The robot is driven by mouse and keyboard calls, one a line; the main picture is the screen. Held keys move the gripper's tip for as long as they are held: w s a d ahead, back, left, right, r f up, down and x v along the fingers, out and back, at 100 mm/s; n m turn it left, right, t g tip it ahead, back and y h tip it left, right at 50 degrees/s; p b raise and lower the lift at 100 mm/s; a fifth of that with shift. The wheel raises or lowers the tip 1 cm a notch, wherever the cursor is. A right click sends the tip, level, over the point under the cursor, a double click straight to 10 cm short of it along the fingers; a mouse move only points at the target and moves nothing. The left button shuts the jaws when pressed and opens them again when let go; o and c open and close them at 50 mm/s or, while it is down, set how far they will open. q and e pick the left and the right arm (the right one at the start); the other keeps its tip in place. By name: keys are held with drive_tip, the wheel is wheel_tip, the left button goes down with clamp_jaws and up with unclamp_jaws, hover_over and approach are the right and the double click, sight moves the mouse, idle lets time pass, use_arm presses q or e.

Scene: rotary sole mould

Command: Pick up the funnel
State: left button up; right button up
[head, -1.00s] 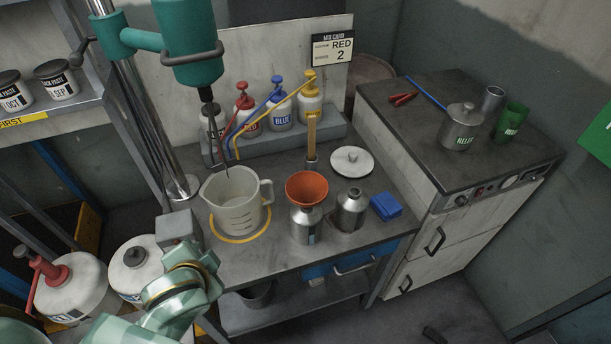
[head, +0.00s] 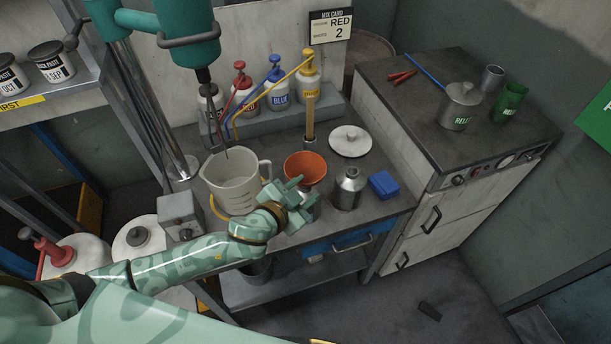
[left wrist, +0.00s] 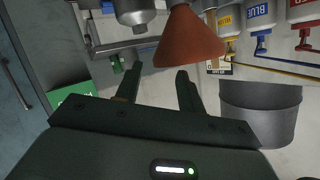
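The orange funnel (head: 305,168) sits mouth up on a metal bottle on the bench. It also shows in the left wrist view (left wrist: 190,42), just beyond my fingertips. My left gripper (head: 301,191) is at the near side of the funnel and in front of the bottle, hiding most of that bottle in the head view. In the left wrist view its two fingers (left wrist: 157,78) are apart with nothing between them. I cannot tell whether a finger touches the funnel. My right gripper is not in view.
A second metal bottle (head: 348,188) and a blue box (head: 383,184) stand right of the funnel. A clear measuring jug (head: 232,180) stands left. A white lid (head: 350,141) and a wooden-handled brush (head: 310,112) are behind. Pump bottles line the back.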

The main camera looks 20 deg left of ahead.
sight(322, 173)
use_arm(q)
drive_tip(key=x, duration=0.7)
drive_tip(key=shift+a+r, duration=0.1)
drive_tip(key=shift+r, duration=0.15)
clamp_jaws()
